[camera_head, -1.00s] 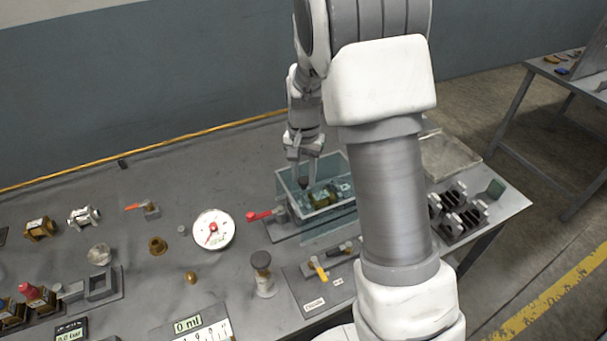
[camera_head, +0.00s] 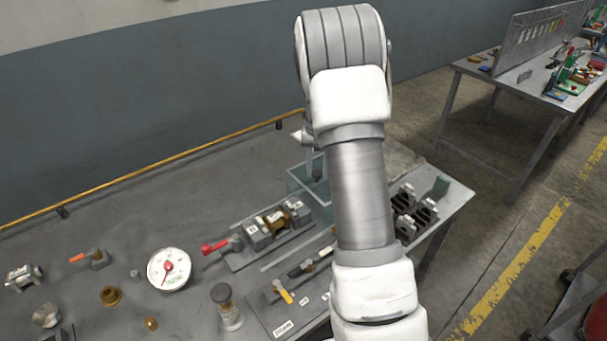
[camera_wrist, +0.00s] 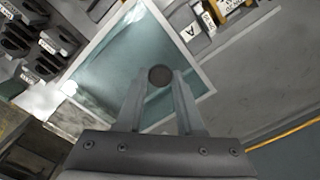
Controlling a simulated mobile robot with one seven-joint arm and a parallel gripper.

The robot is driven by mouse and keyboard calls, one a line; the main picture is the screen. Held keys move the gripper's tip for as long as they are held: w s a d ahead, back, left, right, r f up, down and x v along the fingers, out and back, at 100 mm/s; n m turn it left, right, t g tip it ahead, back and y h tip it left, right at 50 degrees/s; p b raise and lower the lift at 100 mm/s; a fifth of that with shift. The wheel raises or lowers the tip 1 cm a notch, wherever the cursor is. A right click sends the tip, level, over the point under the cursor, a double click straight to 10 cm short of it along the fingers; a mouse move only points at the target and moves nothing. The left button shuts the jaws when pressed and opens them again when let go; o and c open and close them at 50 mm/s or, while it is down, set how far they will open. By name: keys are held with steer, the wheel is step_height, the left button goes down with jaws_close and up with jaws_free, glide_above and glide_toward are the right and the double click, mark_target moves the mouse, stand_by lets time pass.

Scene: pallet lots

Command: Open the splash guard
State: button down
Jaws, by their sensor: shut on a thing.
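The splash guard (camera_head: 297,181) is a clear teal box-shaped cover, to the back right of the test fixture and partly hidden behind my arm in the head view. In the wrist view its teal pane (camera_wrist: 117,48) with a pale rim lies under my fingers. My gripper (camera_wrist: 160,78) is shut on the guard's round dark knob (camera_wrist: 160,75). In the head view my gripper (camera_head: 314,172) is small and partly covered by the arm. The fixture (camera_head: 258,240) stands uncovered, with a brass valve body between grey blocks and a red lever (camera_head: 215,246) at its left.
A round white gauge (camera_head: 169,269), brass fittings (camera_head: 111,296) and a plate with a yellow lever (camera_head: 286,297) lie on the bench left and in front. Black clamp holders (camera_head: 415,215) stand at the right edge.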

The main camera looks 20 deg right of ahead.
steer(key=shift+d, duration=0.25)
steer(key=c, duration=0.5)
jaws_free()
steer(key=shift+r, duration=0.1)
step_height(320, 180, up, 17)
steer(key=shift+r, duration=0.15)
